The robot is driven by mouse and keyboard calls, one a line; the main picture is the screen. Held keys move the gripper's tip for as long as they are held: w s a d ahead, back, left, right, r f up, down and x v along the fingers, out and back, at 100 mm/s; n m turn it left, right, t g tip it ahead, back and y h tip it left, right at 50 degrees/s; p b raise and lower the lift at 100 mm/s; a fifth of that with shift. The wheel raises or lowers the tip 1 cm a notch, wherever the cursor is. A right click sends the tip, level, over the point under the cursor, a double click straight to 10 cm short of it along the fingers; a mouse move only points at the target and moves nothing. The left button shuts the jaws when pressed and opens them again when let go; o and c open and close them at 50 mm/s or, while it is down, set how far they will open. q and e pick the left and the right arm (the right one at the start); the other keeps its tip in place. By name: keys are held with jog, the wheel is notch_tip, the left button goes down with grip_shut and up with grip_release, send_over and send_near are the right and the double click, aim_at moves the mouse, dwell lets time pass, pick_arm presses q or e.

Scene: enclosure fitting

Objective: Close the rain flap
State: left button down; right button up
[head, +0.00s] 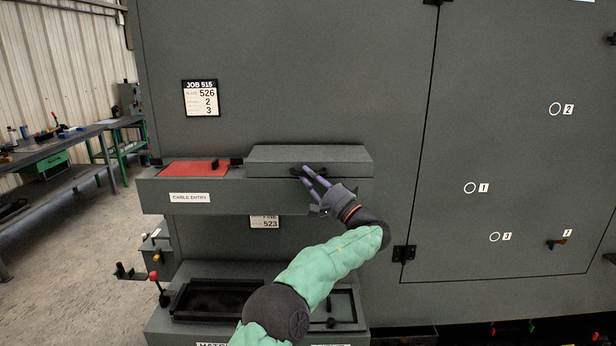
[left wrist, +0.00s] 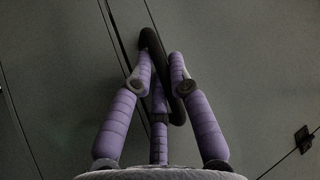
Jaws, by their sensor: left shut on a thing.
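The rain flap looks to be the grey cover (head: 310,155) on the right half of the cable entry box (head: 250,200); no label on it shows. It lies about level, with a dark handle (head: 296,171) on its front face. My left gripper (head: 304,175) reaches up to this handle from below right. In the left wrist view its purple fingers (left wrist: 160,80) are shut on the dark bar of the handle (left wrist: 148,42). The fingers hide part of the handle. My right gripper is not in view.
A red panel (head: 193,169) with a small black knob lies on the left half of the box. Below stand black-framed openings (head: 215,300) and a red-knobbed lever (head: 154,277). A large cabinet door (head: 510,130) is at right. A workbench (head: 60,150) stands far left.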

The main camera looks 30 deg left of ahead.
pick_arm(q)
jog(key=shift+w+f, duration=0.15)
jog(key=shift+f, duration=0.25)
jog(key=c, duration=1.4)
grip_release()
jog(key=shift+w+a+f, duration=0.1)
jog(key=v, duration=1.2)
